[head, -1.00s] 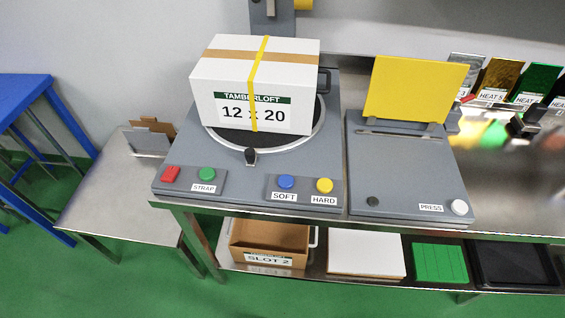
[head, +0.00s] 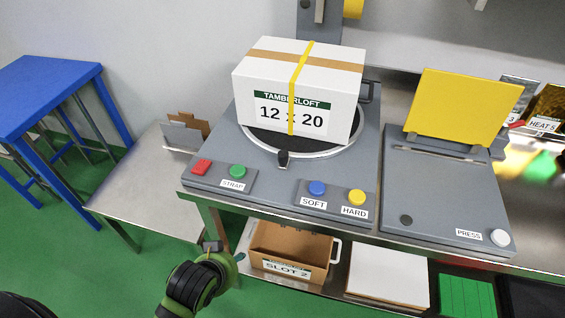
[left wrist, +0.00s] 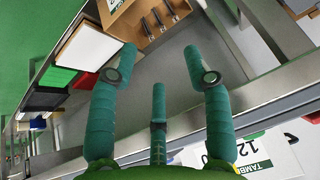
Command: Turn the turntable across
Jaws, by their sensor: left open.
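The turntable (head: 262,137) is a black disc with a silver rim, set in a grey machine top in the head view. A white box (head: 265,77) labelled TAMBERLOFT 12 x 20 sits on it, wrapped with a yellow strap and brown tape. A black knob (head: 284,158) stands at the disc's front edge. My left gripper (head: 222,250) is low in front of the bench, left of and below the turntable, touching nothing I can see. In the left wrist view its teal fingers (left wrist: 165,65) are spread and empty; part of the box shows (left wrist: 285,155). My right gripper is out of view.
Red, green, blue and yellow buttons line the machine's front (head: 275,190). A yellow-lidded press (head: 445,190) stands to the right. A SLOT 2 carton (head: 283,250) is on the lower shelf. A low metal table (head: 130,190) and blue table (head: 45,90) stand left.

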